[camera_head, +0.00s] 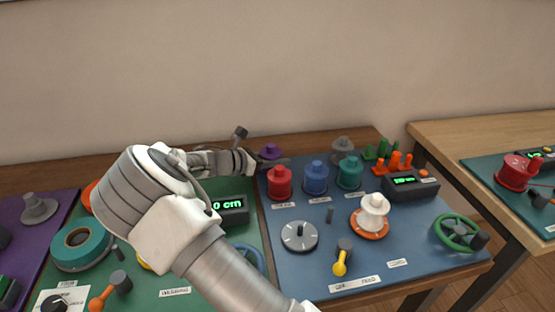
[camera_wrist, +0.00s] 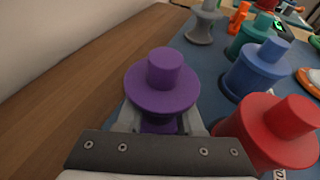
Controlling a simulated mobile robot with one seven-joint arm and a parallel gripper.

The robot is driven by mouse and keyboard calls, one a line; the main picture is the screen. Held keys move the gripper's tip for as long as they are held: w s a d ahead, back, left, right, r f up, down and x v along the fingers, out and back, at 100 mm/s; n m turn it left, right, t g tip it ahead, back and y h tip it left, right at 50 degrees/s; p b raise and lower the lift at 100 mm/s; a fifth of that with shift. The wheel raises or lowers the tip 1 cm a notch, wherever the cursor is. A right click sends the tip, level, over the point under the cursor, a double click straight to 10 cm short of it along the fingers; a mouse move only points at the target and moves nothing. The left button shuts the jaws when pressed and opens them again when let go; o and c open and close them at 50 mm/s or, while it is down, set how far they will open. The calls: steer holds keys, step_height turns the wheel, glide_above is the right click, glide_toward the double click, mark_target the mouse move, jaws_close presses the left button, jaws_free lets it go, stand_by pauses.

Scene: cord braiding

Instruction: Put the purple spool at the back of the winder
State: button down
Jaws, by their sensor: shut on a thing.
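The purple spool (camera_wrist: 162,88) is between the two fingers of my gripper (camera_wrist: 160,122), which is shut on it. It is upright, and its lower part is hidden by the fingers. In the head view the purple spool (camera_head: 270,151) shows at the back left edge of the blue board (camera_head: 335,268), behind the red spool (camera_head: 279,183). My gripper (camera_head: 266,162) reaches it from the left. I cannot tell whether the spool touches the board. I cannot tell for sure which part is the winder; a white spool (camera_head: 374,207) stands on an orange disc at the board's right.
A blue spool (camera_head: 316,178), a teal spool (camera_head: 349,173) and a grey spool (camera_head: 342,149) stand on the board. The red spool (camera_wrist: 275,128) is close to my gripper's right side. Orange and green pegs (camera_head: 392,160) and a display box (camera_head: 409,183) are farther right.

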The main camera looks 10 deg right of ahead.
steer(key=shift+f, duration=0.15)
steer(key=c, duration=0.5)
jaws_free()
steer(key=shift+c, duration=0.2)
steer(key=shift+a+r, duration=0.2)
steer(key=shift+r, duration=0.1)
steer(key=p+v, duration=0.2)
steer(key=v, duration=0.9)
steer(key=shift+s+a+p, duration=0.15)
steer(key=shift+a+p, duration=0.1)
steer(key=shift+p, duration=0.1)
